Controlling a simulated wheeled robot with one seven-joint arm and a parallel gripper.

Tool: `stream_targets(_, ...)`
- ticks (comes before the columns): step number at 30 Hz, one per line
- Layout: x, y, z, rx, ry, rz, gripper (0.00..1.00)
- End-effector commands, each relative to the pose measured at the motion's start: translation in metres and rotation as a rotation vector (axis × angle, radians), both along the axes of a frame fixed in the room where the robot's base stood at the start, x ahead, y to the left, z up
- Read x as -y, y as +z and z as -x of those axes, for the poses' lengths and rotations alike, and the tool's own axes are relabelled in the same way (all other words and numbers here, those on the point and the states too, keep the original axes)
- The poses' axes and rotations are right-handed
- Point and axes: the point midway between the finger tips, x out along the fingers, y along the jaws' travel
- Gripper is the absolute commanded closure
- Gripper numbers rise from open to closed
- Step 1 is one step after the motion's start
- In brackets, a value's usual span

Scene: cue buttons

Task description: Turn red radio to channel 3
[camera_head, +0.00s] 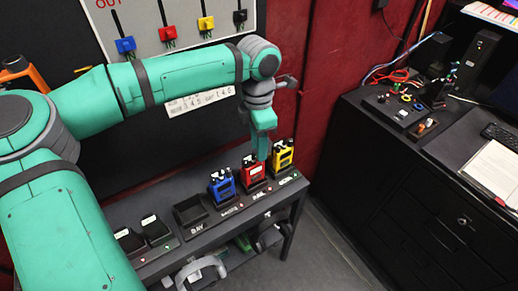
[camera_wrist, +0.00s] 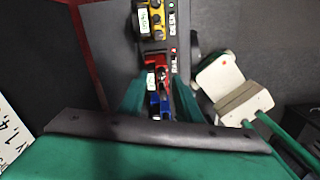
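The red radio (camera_head: 252,172) stands in a dark holder on the bench, between the blue radio (camera_head: 221,187) on its left and the yellow radio (camera_head: 283,158) on its right. My gripper (camera_head: 262,155) points down just above the red radio's top. In the wrist view my gripper (camera_wrist: 158,84) is open, its green fingers spread on either side. The red radio (camera_wrist: 157,62) shows beyond and between them, and the blue radio (camera_wrist: 154,100) lies nearer. The yellow radio (camera_wrist: 150,18) is at the top. The red radio's channel setting is too small to read; contact is unclear.
Empty dark holders (camera_head: 190,211) stand left of the radios on the bench. Headsets (camera_head: 201,271) hang below it. A board with coloured tags (camera_head: 165,34) is on the wall behind. A black cabinet (camera_head: 400,170) stands to the right, with open floor between.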

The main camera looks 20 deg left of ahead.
Motion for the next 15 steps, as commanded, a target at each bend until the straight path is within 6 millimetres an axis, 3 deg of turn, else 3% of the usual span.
stream_targets(6,0.005,-0.016,-0.001,0.001,-0.007,0.001,0.69)
stream_targets(15,0.001,-0.018,0.000,0.001,0.000,0.001,0.69)
